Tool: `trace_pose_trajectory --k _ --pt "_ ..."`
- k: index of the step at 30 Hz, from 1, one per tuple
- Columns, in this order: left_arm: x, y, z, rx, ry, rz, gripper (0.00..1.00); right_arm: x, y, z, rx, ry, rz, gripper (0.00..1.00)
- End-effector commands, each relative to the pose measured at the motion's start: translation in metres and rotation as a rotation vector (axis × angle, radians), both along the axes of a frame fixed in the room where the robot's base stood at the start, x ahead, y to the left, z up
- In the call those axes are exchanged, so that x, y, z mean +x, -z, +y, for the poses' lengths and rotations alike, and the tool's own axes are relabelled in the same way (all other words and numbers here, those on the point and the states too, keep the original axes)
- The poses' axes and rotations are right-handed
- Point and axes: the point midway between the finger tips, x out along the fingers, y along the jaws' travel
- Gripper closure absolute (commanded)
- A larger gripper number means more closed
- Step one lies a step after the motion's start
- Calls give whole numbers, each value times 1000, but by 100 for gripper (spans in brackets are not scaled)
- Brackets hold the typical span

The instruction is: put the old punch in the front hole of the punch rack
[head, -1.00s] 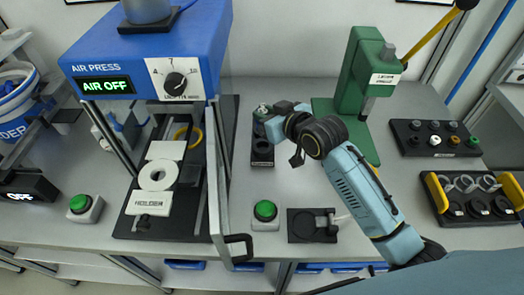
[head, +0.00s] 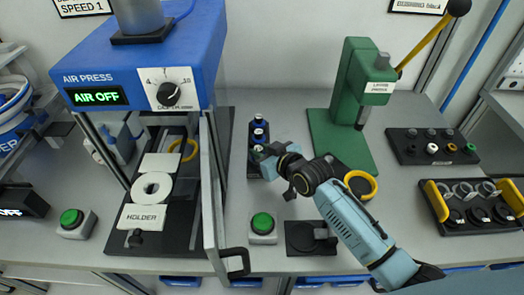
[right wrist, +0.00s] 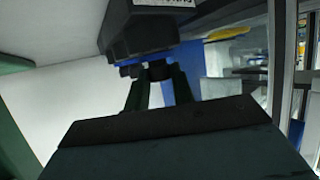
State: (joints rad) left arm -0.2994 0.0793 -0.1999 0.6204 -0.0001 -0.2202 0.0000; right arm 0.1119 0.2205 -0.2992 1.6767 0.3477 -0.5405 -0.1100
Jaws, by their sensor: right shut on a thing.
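The black punch rack (head: 253,170) stands on the table between the air press and the green lever press. Punches with pale tops (head: 258,121) stand in a row in its rear part. My right gripper (head: 266,160) is at the front end of the rack, shut on the old punch. The punch is mostly hidden by the fingers in the head view. In the right wrist view a dark round piece (right wrist: 158,70) shows between the fingertips, close to a dark labelled block (right wrist: 140,35). I cannot tell whether the punch is in the front hole. My left gripper is not in view.
The blue air press (head: 140,60), with its open door (head: 212,190), stands close left of the rack. The green lever press (head: 345,100) is to the right. A green button (head: 262,224) and a black fixture (head: 300,238) lie in front. A yellow ring (head: 361,184) is beside my arm.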

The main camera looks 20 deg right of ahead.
Motion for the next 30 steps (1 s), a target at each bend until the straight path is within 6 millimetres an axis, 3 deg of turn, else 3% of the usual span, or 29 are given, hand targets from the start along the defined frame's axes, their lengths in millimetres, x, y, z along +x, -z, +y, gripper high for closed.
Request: trace_pose_trajectory --k 2,3,7,20,30 --pt "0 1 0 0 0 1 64 0 2 0 1 0 -2 100" --pt "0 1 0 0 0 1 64 0 2 0 0 0 0 72" --pt "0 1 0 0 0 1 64 0 2 0 0 0 0 55" --pt "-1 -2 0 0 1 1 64 -6 -4 -3 0 1 0 54" --pt "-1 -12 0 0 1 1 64 -63 -29 -25 -2 0 2 54"
